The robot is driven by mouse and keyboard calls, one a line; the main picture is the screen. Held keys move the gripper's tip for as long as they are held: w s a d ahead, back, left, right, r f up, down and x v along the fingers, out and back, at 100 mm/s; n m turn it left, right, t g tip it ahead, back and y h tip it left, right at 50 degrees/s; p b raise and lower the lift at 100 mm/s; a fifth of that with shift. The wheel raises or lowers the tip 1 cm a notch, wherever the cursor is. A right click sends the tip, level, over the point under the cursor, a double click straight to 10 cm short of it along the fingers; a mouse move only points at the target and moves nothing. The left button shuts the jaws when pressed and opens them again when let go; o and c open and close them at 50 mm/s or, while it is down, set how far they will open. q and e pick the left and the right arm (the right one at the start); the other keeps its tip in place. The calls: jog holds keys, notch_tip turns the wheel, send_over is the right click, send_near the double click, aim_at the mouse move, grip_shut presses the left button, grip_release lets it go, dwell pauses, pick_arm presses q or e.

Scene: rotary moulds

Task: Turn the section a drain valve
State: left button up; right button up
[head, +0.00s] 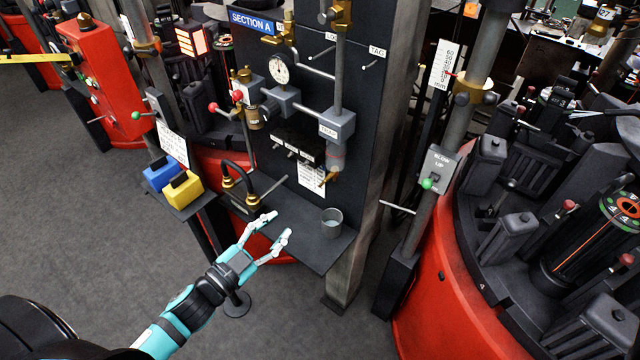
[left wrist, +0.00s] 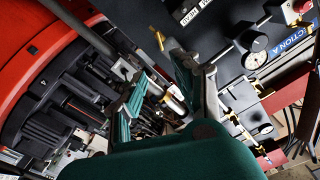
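The Section A panel (head: 385,90) is dark and upright. A small brass valve with a yellow lever (head: 329,178), apparently the drain valve, sits low on it above a small shelf (head: 285,225). A brass fitting with a yellowish tip, probably the same valve, shows in the left wrist view (left wrist: 158,39). My left gripper (head: 279,225) is open and empty, in front of the shelf, below and left of the valve and apart from it. Its spread fingers also show in the left wrist view (left wrist: 163,68). My right gripper is not in view.
A grey metal cup (head: 331,222) stands on the shelf, right of my left gripper. Black hoses with brass ends (head: 238,175) are left of it. A pressure gauge (head: 279,70) and pipes are above. Blue (head: 160,176) and yellow (head: 183,189) containers stand left. A red rotary machine (head: 450,290) is right.

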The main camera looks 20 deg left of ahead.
aim_at(322, 184)
pick_arm(q)
jog(key=p+x, duration=0.3)
jog(key=x, duration=1.3)
jog(key=shift+w+f, duration=0.1)
jog(key=shift+w, duration=0.1)
grip_shut()
